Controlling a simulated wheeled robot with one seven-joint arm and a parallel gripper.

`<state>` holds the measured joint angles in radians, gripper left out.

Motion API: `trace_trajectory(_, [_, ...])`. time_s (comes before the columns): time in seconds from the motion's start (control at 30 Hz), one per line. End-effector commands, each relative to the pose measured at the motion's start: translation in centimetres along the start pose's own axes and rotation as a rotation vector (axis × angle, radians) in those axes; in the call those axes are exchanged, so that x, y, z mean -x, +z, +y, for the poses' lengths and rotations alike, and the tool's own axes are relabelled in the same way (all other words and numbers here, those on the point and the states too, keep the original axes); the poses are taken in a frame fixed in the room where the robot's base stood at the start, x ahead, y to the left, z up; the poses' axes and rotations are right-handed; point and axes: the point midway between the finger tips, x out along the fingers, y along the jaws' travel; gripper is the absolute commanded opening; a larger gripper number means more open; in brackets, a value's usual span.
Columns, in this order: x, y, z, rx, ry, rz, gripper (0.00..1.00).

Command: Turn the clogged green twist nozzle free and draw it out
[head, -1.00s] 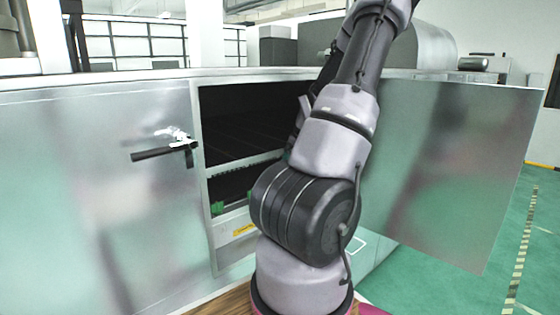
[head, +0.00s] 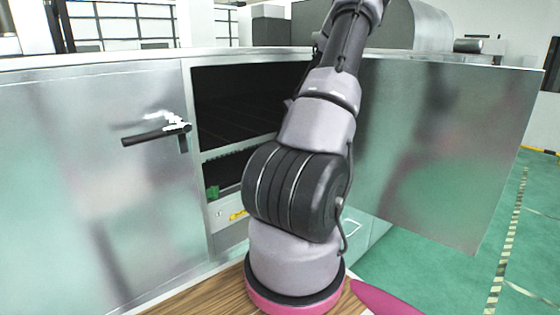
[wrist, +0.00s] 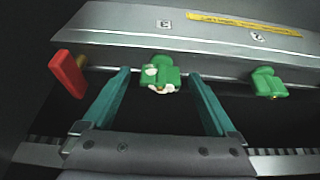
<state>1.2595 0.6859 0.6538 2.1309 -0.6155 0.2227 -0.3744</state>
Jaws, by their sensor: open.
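A green twist nozzle (wrist: 161,72) with whitish clumps on it hangs from the grey metal rail (wrist: 120,28) in the wrist view, near the mark 3. A second green nozzle (wrist: 268,83), looking cleaner, sits to its right near the mark 2. My gripper (wrist: 161,76) is open, its teal fingers on either side of the clumped nozzle in the picture with a gap on each side. I cannot tell whether the nozzle is at fingertip depth. In the head view one green nozzle (head: 213,192) shows low in the cabinet opening; my arm hides my gripper.
A red lever (wrist: 69,73) stands left of the fingers in the wrist view. The cabinet's right door (head: 450,150) is open; the left panel (head: 90,190) has a black handle (head: 155,136). A dark compartment (head: 245,105) lies above the nozzle rail.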

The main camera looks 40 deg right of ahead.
Motion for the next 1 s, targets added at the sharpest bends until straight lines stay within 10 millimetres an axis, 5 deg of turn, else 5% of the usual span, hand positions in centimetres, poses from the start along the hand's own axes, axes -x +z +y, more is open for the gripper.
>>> trace_trajectory(0.1, [0.02,-0.01,0.01,0.000,0.000,0.000,0.89])
trace_trajectory(0.33, [0.04,-0.01,0.01,0.000,0.000,0.000,0.03])
trace_trajectory(1.0, [0.02,-0.01,0.00,0.512,-0.213,0.001,0.02])
